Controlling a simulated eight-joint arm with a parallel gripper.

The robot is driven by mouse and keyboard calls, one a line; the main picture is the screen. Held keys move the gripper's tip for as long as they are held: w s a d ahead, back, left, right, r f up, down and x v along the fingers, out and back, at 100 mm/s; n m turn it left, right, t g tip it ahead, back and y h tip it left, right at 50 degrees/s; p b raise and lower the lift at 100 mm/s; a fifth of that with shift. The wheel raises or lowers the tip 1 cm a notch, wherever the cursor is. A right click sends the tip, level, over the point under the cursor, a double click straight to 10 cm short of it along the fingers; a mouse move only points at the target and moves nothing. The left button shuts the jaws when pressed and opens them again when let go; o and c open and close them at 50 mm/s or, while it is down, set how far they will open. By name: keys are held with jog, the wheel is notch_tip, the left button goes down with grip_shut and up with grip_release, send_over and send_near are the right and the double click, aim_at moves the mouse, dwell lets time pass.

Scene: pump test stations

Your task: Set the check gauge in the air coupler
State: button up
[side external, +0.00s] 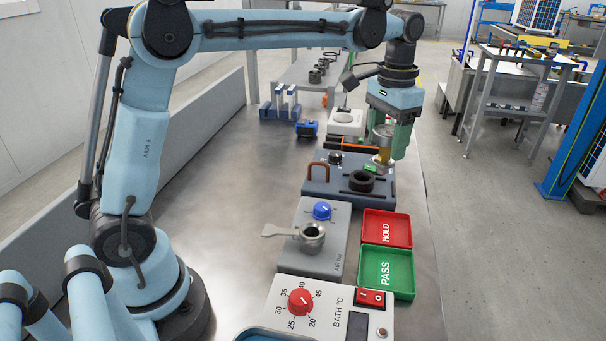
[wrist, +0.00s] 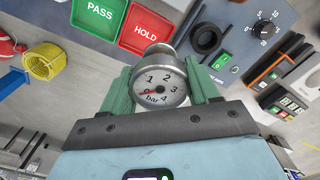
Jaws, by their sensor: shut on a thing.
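My gripper (side external: 390,138) is shut on the check gauge (side external: 382,135), above the right end of the dark station with a black ring. In the wrist view the gauge (wrist: 158,82) sits between the green fingers, its white face reading 0 to 4 bar and the red needle near 0. The air coupler (side external: 311,236) is a metal cup with a side lever, on a grey box marked AIR bar with a blue knob (side external: 322,211). The cup looks empty, and the gauge is well apart from it, farther back. I cannot make out the coupler in the wrist view.
The red HOLD tray (side external: 386,228) and green PASS tray (side external: 387,272) lie right of the coupler box and look empty. The black ring (side external: 362,181) stands on the dark station behind. A bath unit (side external: 330,312) is in front. The bench left of these is clear.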

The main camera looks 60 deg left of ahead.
jog(key=shift+s+d+r, duration=0.4)
jog(key=shift+d+r, duration=0.15)
jog(key=shift+d, duration=0.25)
jog(key=s, duration=1.6)
notch_tip(320, 180, down, 8)
jog(key=shift+s+a, duration=0.15)
jog(key=shift+a, duration=0.25)
jog(key=shift+f, duration=0.5)
dwell(0.4)
jog(key=o, duration=1.4)
